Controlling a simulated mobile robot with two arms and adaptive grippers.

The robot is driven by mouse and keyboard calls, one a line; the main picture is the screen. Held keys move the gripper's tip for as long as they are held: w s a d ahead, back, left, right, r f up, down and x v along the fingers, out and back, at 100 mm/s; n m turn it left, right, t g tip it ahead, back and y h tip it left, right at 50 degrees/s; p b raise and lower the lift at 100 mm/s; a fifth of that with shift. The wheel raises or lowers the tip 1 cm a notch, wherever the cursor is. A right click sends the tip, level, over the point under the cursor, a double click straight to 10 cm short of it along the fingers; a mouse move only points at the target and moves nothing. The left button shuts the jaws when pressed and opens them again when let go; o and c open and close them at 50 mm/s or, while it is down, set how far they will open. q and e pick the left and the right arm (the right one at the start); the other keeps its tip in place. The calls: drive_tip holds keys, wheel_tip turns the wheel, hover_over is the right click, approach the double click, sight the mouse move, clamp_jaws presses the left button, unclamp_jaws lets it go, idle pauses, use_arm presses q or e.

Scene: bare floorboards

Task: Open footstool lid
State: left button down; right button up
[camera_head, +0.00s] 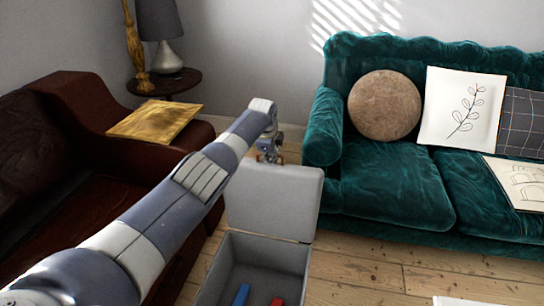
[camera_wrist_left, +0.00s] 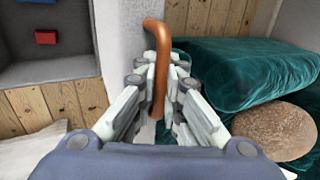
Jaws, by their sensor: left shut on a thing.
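The grey footstool (camera_head: 239,244) stands on the floor at the bottom middle of the head view, its inside showing. Its lid (camera_head: 272,202) stands raised, roughly upright, at the far side. My left gripper (camera_head: 269,150) is at the lid's top edge. In the left wrist view my left gripper (camera_wrist_left: 160,95) is shut on the curved copper-brown handle (camera_wrist_left: 155,32), beside the pale lid (camera_wrist_left: 121,35). The footstool's open inside (camera_wrist_left: 40,50) shows at the upper left there. My right gripper is in neither view.
A blue block (camera_head: 241,294) and a red block (camera_head: 278,301) lie in the footstool. A teal sofa (camera_head: 395,195) with cushions stands to the right, a dark red sofa (camera_head: 85,125) to the left. A side table (camera_head: 180,80) with a lamp stands behind.

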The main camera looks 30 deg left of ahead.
use_arm(q)
drive_tip(key=shift+w+r, duration=0.2)
drive_tip(key=c, duration=2)
unclamp_jaws()
drive_tip(key=shift+o, duration=0.2)
drive_tip(key=shift+s+r, duration=0.1)
drive_tip(key=shift+s, duration=0.1)
drive_tip(key=v, duration=1.2)
